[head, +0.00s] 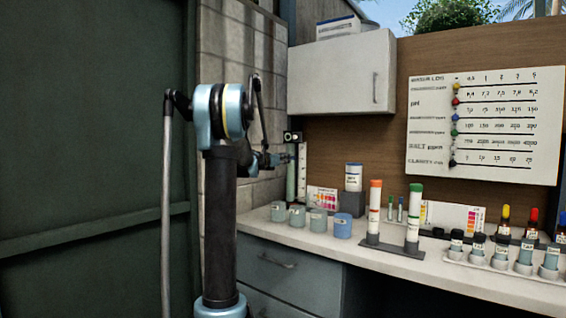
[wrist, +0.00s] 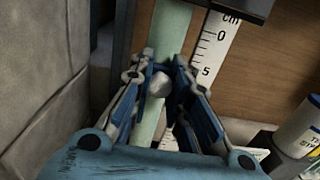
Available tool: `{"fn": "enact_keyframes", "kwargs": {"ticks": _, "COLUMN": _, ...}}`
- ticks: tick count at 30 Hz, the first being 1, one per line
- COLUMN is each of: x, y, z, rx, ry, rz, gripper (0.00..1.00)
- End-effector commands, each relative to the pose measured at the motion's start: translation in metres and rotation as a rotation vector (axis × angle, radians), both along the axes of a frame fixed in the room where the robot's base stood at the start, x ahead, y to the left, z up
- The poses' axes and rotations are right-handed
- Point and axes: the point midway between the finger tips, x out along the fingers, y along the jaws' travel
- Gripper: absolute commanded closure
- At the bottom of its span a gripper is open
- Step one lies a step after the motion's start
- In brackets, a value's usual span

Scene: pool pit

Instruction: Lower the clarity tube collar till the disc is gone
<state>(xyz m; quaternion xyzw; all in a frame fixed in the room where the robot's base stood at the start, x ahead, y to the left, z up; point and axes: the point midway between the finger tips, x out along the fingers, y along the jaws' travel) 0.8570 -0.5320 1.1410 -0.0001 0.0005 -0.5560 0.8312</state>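The clarity tube (wrist: 171,30) is a pale green upright cylinder beside a white cm scale (wrist: 211,45) in the wrist view. In the head view the tube (head: 291,182) stands at the back left of the counter, partly behind my arm. A round pale grey knob (wrist: 160,84) shows in front of the tube. My gripper (wrist: 164,66) has its two blue fingers close on either side of this knob, and they look shut on it. The collar itself and the disc cannot be made out. In the head view my gripper (head: 283,159) is at the tube, small and partly hidden.
A dark bracket (wrist: 240,7) crosses above the scale. A block wall (wrist: 45,80) is close on the left. Several cups (head: 318,221), a white tub (head: 353,178) and capped tubes (head: 412,220) stand on the counter to the right. A white cabinet (head: 340,75) hangs above.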

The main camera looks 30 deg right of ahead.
Motion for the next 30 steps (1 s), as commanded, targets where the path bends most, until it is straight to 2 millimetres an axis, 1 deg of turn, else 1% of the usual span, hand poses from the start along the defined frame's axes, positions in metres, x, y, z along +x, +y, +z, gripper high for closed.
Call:
{"fn": "enact_keyframes", "kwargs": {"ticks": 5, "x": 0.002, "y": 0.001, "z": -0.004, "rx": 0.000, "ry": 0.000, "rz": 0.003, "gripper": 1.00}}
{"fn": "enact_keyframes", "kwargs": {"ticks": 12, "x": 0.002, "y": 0.001, "z": -0.036, "rx": 0.000, "ry": 0.000, "rz": 0.004, "gripper": 1.00}}
{"fn": "enact_keyframes", "kwargs": {"ticks": 15, "x": 0.002, "y": 0.001, "z": -0.046, "rx": 0.000, "ry": 0.000, "rz": 0.004, "gripper": 1.00}}
{"fn": "enact_keyframes", "kwargs": {"ticks": 18, "x": 0.002, "y": 0.001, "z": -0.050, "rx": 0.000, "ry": 0.000, "rz": 0.005, "gripper": 1.00}}
{"fn": "enact_keyframes", "kwargs": {"ticks": 26, "x": 0.002, "y": 0.001, "z": -0.050, "rx": 0.000, "ry": 0.000, "rz": 0.005, "gripper": 1.00}}
{"fn": "enact_keyframes", "kwargs": {"ticks": 27, "x": 0.002, "y": 0.001, "z": -0.050, "rx": 0.000, "ry": 0.000, "rz": 0.005, "gripper": 0.77}}
{"fn": "enact_keyframes", "kwargs": {"ticks": 29, "x": 0.002, "y": 0.001, "z": -0.050, "rx": 0.000, "ry": 0.000, "rz": 0.005, "gripper": 0.63}}
{"fn": "enact_keyframes", "kwargs": {"ticks": 30, "x": 0.002, "y": 0.001, "z": -0.050, "rx": 0.000, "ry": 0.000, "rz": 0.005, "gripper": 0.63}}
